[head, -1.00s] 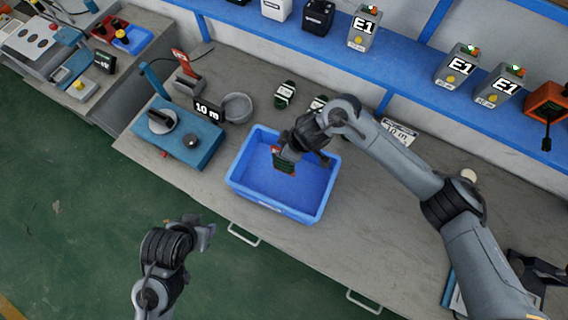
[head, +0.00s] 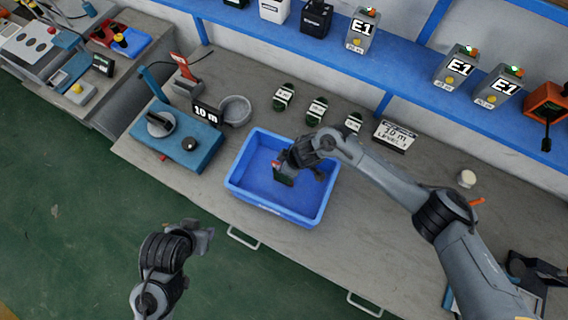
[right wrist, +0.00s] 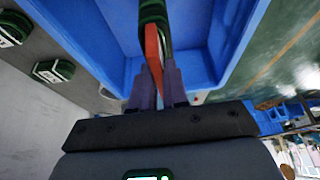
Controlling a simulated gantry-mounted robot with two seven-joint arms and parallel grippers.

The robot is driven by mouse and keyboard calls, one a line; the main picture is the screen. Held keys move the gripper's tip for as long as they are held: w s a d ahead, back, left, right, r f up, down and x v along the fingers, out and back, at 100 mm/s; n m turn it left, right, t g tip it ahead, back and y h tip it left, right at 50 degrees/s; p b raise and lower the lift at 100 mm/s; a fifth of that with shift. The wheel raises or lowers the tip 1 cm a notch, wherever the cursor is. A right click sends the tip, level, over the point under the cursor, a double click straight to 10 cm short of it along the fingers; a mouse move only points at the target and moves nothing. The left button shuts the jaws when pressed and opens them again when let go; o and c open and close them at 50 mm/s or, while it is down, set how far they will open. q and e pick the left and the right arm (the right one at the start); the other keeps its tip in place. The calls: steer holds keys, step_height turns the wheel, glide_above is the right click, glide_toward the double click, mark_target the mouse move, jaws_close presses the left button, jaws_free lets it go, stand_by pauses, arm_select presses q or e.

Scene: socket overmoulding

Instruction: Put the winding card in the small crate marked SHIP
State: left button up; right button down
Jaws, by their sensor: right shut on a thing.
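The winding card (head: 284,176) is dark green with an orange-red part. It also shows in the right wrist view (right wrist: 152,38), where green windings sit beyond the orange strip. My right gripper (head: 287,165) is shut on it and holds it over the inside of the blue crate (head: 243,194). The crate also shows in the right wrist view (right wrist: 98,52). I cannot tell whether the card touches the crate floor. The marking on the crate's front is too small to read. My left gripper (head: 208,234) is apart from the bench, over the green floor, its finger opening unclear.
Three green-wound pieces (head: 316,111) lie behind the crate, beside a level sign (head: 395,135). A blue device (head: 177,143) with a 10 m display and a grey bowl (head: 235,110) stand left.

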steer(key=c, duration=1.6)
jaws_free()
steer(key=shift+f, duration=0.15)
steer(key=o, duration=0.5)
